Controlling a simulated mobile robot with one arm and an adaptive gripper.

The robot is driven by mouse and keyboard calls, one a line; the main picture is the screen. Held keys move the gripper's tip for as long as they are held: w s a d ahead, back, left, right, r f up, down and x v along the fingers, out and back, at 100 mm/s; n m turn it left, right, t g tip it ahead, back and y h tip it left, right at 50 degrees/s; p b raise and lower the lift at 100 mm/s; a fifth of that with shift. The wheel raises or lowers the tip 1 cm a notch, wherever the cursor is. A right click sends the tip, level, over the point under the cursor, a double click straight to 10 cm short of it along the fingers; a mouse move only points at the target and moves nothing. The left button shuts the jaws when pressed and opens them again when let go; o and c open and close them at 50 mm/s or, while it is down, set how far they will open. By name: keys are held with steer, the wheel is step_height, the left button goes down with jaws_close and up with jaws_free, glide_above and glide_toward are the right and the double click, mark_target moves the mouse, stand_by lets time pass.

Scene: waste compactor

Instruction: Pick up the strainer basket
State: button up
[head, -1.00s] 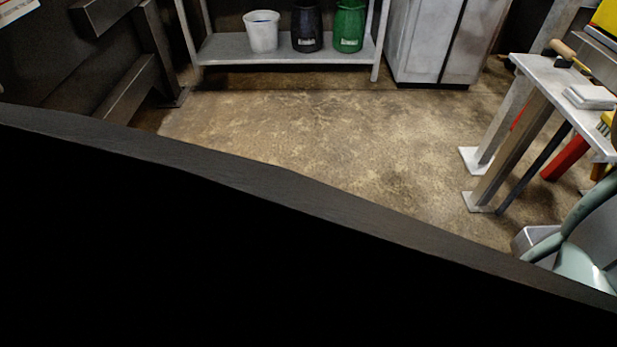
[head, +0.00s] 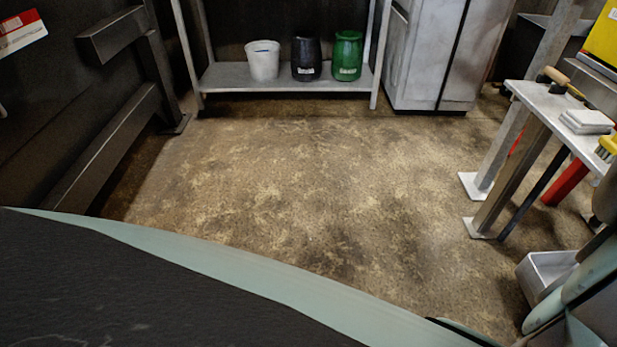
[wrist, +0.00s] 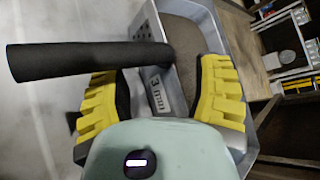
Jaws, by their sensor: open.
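The strainer basket (wrist: 147,35) shows in the wrist view as a grey box with a perforated wall, a "3 mm" label and a grey-brown inside. A thick black handle (wrist: 90,61) sticks out from it to the left. My gripper (wrist: 162,78) is open, with one yellow-padded finger on each side of the labelled part and the handle's inner end. I cannot tell whether the pads touch the basket. My gripper's palm hides the lower part of the basket. I cannot identify the basket for sure in the head view.
In the head view, a light grey open box (head: 543,275) is at lower right, beside my arm. A workbench (head: 545,100) with a brush and a white stack stands at right. A low shelf (head: 285,78) with several containers stands at the back. The middle floor is clear.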

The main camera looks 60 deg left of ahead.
steer(key=x, duration=0.3)
steer(key=shift+w+a+r, duration=0.1)
steer(key=shift+w+r, duration=0.1)
steer(key=shift+w+a+f, duration=0.1)
steer(key=shift+f, duration=0.1)
steer(key=shift+c, duration=0.2)
jaws_close()
